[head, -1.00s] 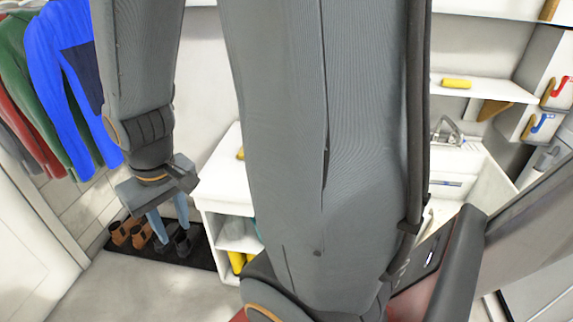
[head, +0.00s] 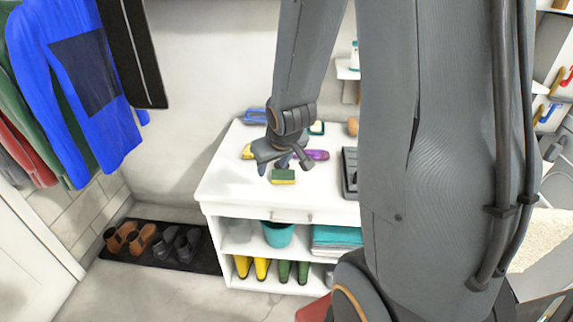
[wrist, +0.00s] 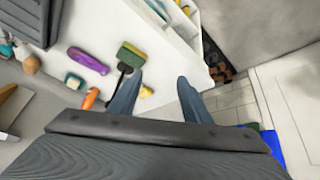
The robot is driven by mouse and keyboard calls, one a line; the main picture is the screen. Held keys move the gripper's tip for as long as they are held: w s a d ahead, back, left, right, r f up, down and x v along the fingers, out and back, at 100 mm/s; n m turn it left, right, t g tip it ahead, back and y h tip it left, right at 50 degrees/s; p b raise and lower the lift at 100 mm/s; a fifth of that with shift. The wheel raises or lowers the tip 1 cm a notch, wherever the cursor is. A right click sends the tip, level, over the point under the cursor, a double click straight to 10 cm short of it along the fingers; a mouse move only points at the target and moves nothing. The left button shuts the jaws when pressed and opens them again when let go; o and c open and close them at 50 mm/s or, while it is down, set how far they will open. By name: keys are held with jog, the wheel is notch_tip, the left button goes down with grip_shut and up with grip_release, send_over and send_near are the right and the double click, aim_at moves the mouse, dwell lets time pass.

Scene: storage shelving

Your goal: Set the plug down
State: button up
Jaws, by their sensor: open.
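My gripper (head: 283,160) is over the white cabinet top (head: 225,185) in the head view. In the wrist view its two fingers (wrist: 160,82) are apart, with nothing held between them. I cannot make out a plug for certain in any view. A small dark thing (wrist: 122,70) shows beside the left finger, by a green and yellow sponge (wrist: 131,54); I cannot tell what it is. The sponge also shows just below my gripper in the head view (head: 284,176).
A purple item (wrist: 88,61), an orange handle (wrist: 90,98) and a small teal-edged block (wrist: 74,81) lie on the top. A black tray (head: 350,172) sits at its right. The front left of the top is clear. Shoes (head: 150,243) stand on a floor mat.

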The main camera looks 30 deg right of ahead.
jog(key=w+d+f+t+y+b, duration=0.1)
jog(key=w+d+f+t+b, duration=0.1)
jog(key=w+d+t, duration=0.45)
jog(key=w+d+f+t+y+b, duration=0.2)
jog(key=w+d+f+t+b, duration=0.1)
jog(key=w+d+t, duration=0.3)
jog(key=shift+n+g, duration=0.35)
jog(key=shift+n, duration=0.15)
jog(key=w+p, duration=0.1)
jog(key=w, duration=0.1)
jog(key=w+r+p, duration=0.1)
jog(key=w+p, duration=0.1)
jog(key=w, duration=0.1)
jog(key=shift+w+r, duration=0.2)
jog(key=shift+w, duration=0.5)
grip_shut()
